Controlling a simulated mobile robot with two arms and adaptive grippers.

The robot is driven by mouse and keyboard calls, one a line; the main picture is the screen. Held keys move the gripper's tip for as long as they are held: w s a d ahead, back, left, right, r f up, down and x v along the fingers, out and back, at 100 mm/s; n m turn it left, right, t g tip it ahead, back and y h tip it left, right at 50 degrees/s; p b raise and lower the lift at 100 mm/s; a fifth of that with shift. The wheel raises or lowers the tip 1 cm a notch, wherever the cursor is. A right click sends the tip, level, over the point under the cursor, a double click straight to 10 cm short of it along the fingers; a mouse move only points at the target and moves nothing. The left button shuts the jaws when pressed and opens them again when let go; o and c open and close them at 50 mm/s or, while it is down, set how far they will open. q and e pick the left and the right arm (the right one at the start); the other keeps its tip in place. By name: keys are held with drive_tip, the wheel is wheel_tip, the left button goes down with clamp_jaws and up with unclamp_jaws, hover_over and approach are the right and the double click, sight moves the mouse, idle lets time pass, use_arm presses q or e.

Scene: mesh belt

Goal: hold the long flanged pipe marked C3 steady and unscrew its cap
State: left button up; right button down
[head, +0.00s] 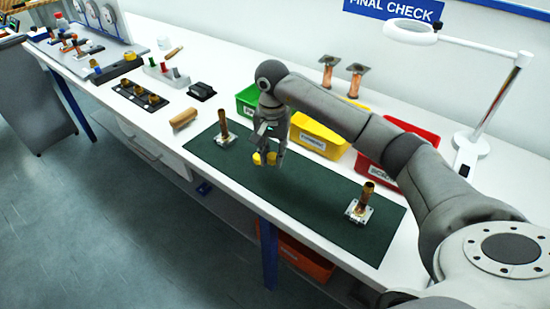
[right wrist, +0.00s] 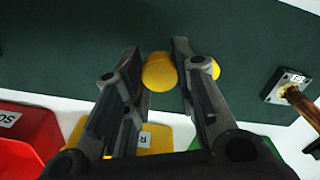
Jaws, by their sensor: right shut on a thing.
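My right gripper (head: 268,162) hangs over the green mat, shut on a yellow cap (right wrist: 160,72) that sits between its fingertips. A second yellow round thing (right wrist: 215,68) shows beyond one finger; I cannot tell whether it touches. A copper pipe on a square flange (head: 223,126) stands upright on the mat left of the gripper; its flange shows in the right wrist view (right wrist: 284,84) with a label too small to read surely. Another flanged pipe (head: 366,190) stands at the mat's right end. No yellow cap shows on either. I cannot tell which is C3. My left gripper is out of view.
Green (head: 247,98), yellow (head: 317,138) and red (head: 395,150) bins stand behind the mat (head: 310,200). Two flanged copper pipes (head: 328,72) stand farther back, flange up. A white lamp (head: 480,110) stands at the right. A wooden-handled tool (head: 184,118) lies left of the mat.

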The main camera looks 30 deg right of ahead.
sight(275, 170)
drive_tip(key=shift+w+d+f, duration=0.3)
drive_tip(key=shift+d+f, duration=0.05)
drive_tip(key=shift+f, duration=0.15)
drive_tip(key=shift+w+d+f, duration=0.25)
drive_tip(key=shift+d+f, duration=0.05)
drive_tip(key=shift+f, duration=0.15)
drive_tip(key=shift+f+p, duration=0.4)
drive_tip(key=shift+p, duration=0.15)
wheel_tip(275, 170, down, 2)
drive_tip(key=shift+w+f+p, duration=0.1)
drive_tip(key=shift+f+p, duration=0.15)
drive_tip(key=shift+p, duration=0.35)
drive_tip(key=shift+d+f+b, duration=0.1)
drive_tip(key=shift+f+b, duration=0.1)
drive_tip(key=shift+b, duration=0.1)
drive_tip(key=c, duration=1.5)
unclamp_jaws()
